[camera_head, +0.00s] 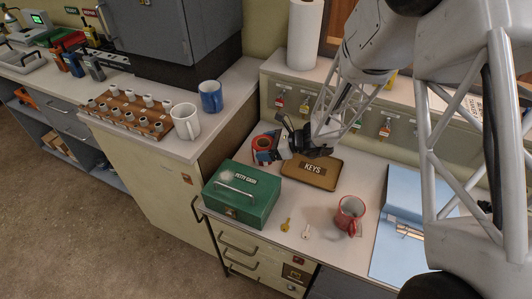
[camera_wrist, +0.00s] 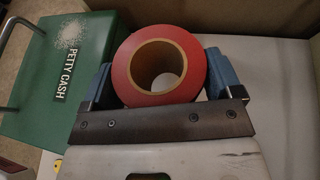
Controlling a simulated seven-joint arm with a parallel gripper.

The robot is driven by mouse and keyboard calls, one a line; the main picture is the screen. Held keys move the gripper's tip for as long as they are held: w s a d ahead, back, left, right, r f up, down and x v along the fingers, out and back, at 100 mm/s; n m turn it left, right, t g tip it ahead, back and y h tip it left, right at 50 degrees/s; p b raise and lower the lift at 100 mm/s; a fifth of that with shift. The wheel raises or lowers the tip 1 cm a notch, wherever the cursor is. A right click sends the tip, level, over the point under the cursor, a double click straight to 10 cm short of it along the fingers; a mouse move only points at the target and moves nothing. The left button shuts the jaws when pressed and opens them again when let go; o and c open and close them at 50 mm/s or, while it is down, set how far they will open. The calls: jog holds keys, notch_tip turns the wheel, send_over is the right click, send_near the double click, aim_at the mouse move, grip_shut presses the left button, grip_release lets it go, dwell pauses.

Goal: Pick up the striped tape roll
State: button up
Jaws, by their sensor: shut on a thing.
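The tape roll (camera_wrist: 188,78) is red with a brown cardboard core, and its open end faces the wrist camera. No stripes can be made out on the part that shows. In the head view the roll (camera_head: 262,142) is small and partly covered by my gripper (camera_head: 267,154), behind the green cash box. In the wrist view the blue fingers of my gripper (camera_wrist: 158,82) stand on either side of the roll and are shut on it. Its lower edge is hidden by the dark gripper bar. I cannot tell whether the roll touches the counter.
The green petty cash box (camera_head: 240,194) is close on the left. A brown KEYS case (camera_head: 312,172) lies on the right. Loose keys, a red mug (camera_head: 349,216) and a blue binder (camera_head: 412,232) are in front and right. A key panel (camera_head: 395,115) runs behind.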

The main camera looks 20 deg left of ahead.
jog(key=shift+r, duration=2.5)
jog(key=shift+d, duration=0.15)
